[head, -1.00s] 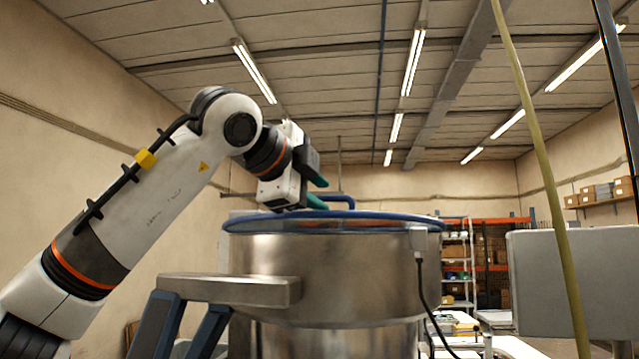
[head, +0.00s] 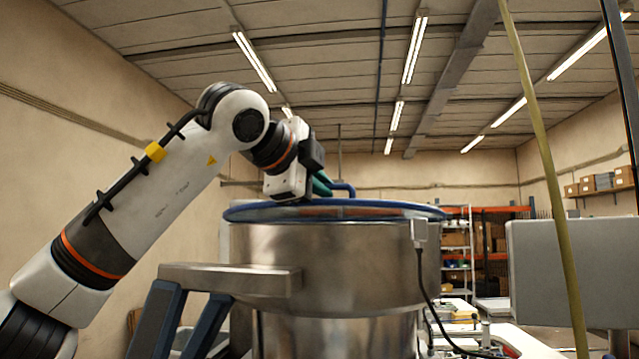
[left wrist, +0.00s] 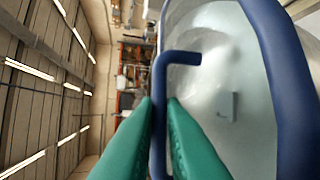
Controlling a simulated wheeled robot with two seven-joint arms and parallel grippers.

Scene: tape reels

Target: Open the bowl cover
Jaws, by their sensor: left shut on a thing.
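A large steel bowl (head: 325,265) stands in the middle of the head view. Its cover (head: 385,207), with a blue rim, lies level across the top. A blue bent-bar handle (head: 345,187) rises from the cover. My left gripper (head: 321,187) comes from the left over the cover, its green fingers shut on this handle. In the left wrist view the handle (left wrist: 182,58) passes between the green fingertips (left wrist: 160,104). The cover's pale see-through surface (left wrist: 225,75) and blue rim (left wrist: 282,75) also show there. My right gripper is not in view.
A steel bracket (head: 230,279) juts from the bowl's left side. A small box with a black cable (head: 420,265) is on its right. A grey panel (head: 570,272) and a yellow-green hose (head: 543,150) are at right. Shelves (head: 457,250) stand behind.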

